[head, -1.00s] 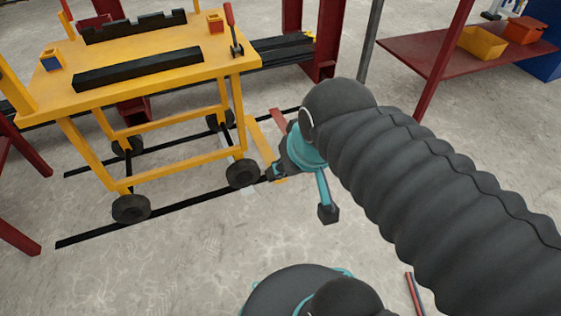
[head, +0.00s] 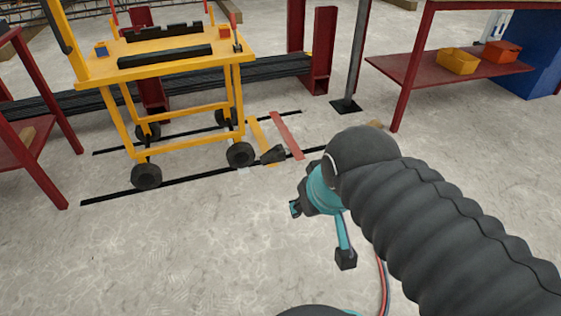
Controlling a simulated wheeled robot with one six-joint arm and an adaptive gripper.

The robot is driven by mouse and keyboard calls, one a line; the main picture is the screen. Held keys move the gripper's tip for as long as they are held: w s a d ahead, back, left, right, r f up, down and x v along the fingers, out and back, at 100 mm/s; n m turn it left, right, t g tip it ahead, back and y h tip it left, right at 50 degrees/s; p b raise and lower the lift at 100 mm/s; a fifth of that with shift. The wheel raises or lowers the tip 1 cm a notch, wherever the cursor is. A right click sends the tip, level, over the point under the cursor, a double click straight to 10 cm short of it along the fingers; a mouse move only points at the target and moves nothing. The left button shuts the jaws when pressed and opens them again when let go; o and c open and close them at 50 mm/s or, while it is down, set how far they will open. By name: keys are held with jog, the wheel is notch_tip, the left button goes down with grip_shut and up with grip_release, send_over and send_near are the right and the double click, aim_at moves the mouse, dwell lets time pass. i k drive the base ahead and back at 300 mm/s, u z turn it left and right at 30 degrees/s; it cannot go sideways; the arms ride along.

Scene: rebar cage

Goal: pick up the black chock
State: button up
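The black chock (head: 273,154) is a small dark wedge on the floor. It lies just right of the cart's front right wheel (head: 240,154), close to the black floor line. My gripper (head: 295,208) shows small and mostly hidden at the end of my covered arm, below and right of the chock in the picture. A clear gap of floor shows between them. Whether its fingers are open or shut cannot be made out.
The yellow cart (head: 165,66) carries a black bar and a notched black rack. A yellow strip (head: 260,135) and a red strip (head: 287,136) lie by the chock. A red shelf table (head: 440,65) stands right. Floor in front is clear.

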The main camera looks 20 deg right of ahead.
aim_at(276, 153)
jog(key=z, duration=0.7)
jog(key=i, duration=0.75)
jog(key=z, duration=0.85)
jog(key=i, duration=1.8)
jog(key=u, duration=1.35)
jog(key=i, duration=0.45)
jog(key=u, duration=0.45)
